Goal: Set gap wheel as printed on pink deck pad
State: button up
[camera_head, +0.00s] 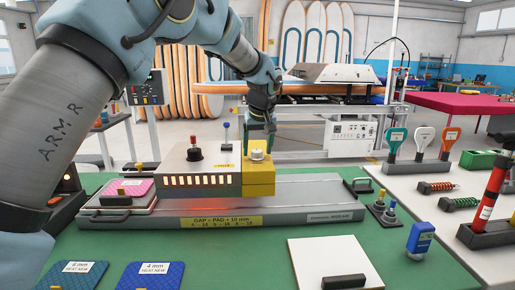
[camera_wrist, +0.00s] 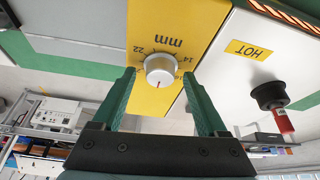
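The gap wheel is a white round knob (camera_wrist: 160,70) on a yellow panel (camera_wrist: 150,20) marked "mm", with a dial that appears upside down in the wrist view. "22" and "14" are readable; other marks are partly hidden. A red mark on the knob points down in that picture. In the head view the wheel (camera_head: 257,155) sits on the yellow block (camera_head: 259,180). My gripper (camera_wrist: 159,78) is open, one green finger on each side of the wheel, with visible space between. The pink deck pad (camera_head: 130,188) lies on the machine's left end; its white label is too small to read.
A yellow plate (camera_head: 221,222) reads "GAP = PAD + 10 mm" above smaller text. A red-topped black lever (camera_wrist: 274,99) stands beside the wheel near a "HOT" label. Blue pads (camera_head: 73,273) and a white board (camera_head: 334,264) lie on the green table in front.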

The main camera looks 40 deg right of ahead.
jog(key=shift+r, duration=0.1)
jog(key=b+v, duration=0.2)
jog(key=v, duration=0.8)
jog(key=shift+r, duration=0.3)
jog(key=shift+a, duration=0.15)
